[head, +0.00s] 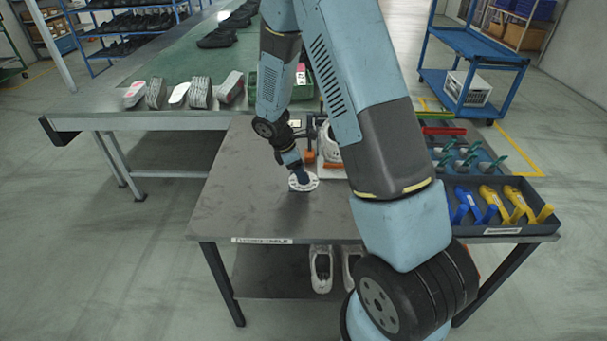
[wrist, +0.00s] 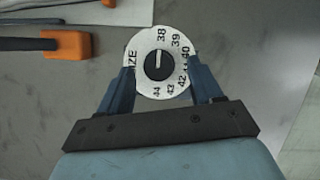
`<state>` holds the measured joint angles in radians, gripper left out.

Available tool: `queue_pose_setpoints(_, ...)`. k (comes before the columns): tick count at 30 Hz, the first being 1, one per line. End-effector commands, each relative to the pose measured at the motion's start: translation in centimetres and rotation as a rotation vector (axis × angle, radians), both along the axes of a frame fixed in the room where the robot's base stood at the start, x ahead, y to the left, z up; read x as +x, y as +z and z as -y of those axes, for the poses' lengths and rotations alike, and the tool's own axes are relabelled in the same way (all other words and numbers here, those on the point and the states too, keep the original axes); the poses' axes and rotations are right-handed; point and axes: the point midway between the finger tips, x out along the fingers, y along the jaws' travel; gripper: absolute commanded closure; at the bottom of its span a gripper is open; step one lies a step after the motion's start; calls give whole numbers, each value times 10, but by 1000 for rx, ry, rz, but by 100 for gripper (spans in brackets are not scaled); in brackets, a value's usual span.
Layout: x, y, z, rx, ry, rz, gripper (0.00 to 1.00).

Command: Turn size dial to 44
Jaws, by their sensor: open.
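The size dial (head: 303,181) is a white disc on the grey table, below the end of my arm in the head view. In the wrist view the dial (wrist: 137,87) shows printed sizes from 38 round to 44 and part of the word SIZE. Its dark centre knob (wrist: 160,67) has a white mark pointing up toward 38. The 44 lies at the lower left of the disc. My gripper (wrist: 160,78) is open, with one blue finger on each side of the knob, over the disc. I cannot tell whether the fingers touch the knob.
An orange block on a dark bar (wrist: 68,44) lies left of the dial in the wrist view. A tray (head: 470,222) with blue and yellow tools stands at the table's right. A green conveyor (head: 180,62) with shoe parts runs behind. The table's left front is clear.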

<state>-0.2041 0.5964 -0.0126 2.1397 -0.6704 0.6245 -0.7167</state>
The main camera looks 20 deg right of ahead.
Motion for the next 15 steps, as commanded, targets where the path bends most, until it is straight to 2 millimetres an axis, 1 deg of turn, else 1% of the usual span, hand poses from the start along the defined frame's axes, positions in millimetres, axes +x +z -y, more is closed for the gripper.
queue_pose_setpoints(1, 1, 9, -4, 1, 2, 4, 35)
queue_pose_setpoints(9, 1, 58, -24, 1, 2, 2, 35)
queue_pose_setpoints(15, 1, 90, -37, 0, 2, 0, 35)
